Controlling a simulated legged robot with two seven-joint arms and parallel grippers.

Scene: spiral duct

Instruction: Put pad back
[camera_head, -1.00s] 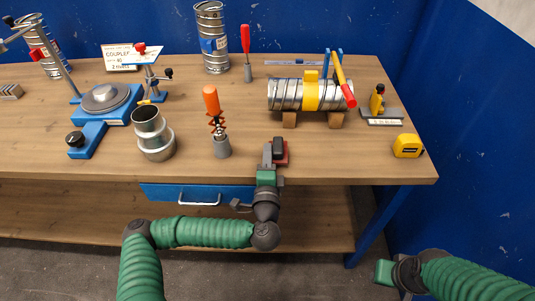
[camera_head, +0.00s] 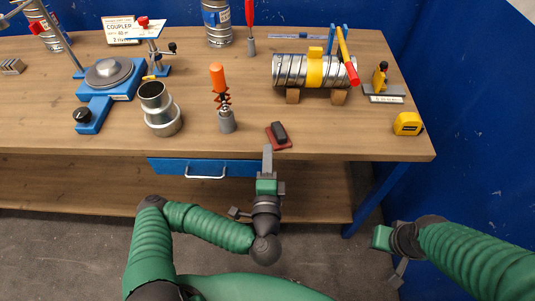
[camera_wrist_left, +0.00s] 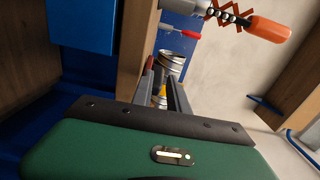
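The pad (camera_head: 279,131) is a small dark block. It rests on a flat red base (camera_head: 271,141) near the front edge of the bench. My left gripper (camera_head: 267,152) is just in front of the pad at the bench's front edge, apart from it. In the left wrist view my left gripper (camera_wrist_left: 163,92) has its two fingers apart with nothing held between them. My right gripper (camera_head: 381,238) hangs low on the right, off the bench. Its fingers do not show clearly.
An orange-handled tool (camera_head: 218,80) stands in a grey holder left of the pad. A metal duct fitting (camera_head: 161,112) stands further left. A spiral duct (camera_head: 290,71) lies on wooden blocks (camera_head: 339,97) behind. A yellow tape measure (camera_head: 408,124) sits at the right. A blue drawer (camera_head: 172,166) is below.

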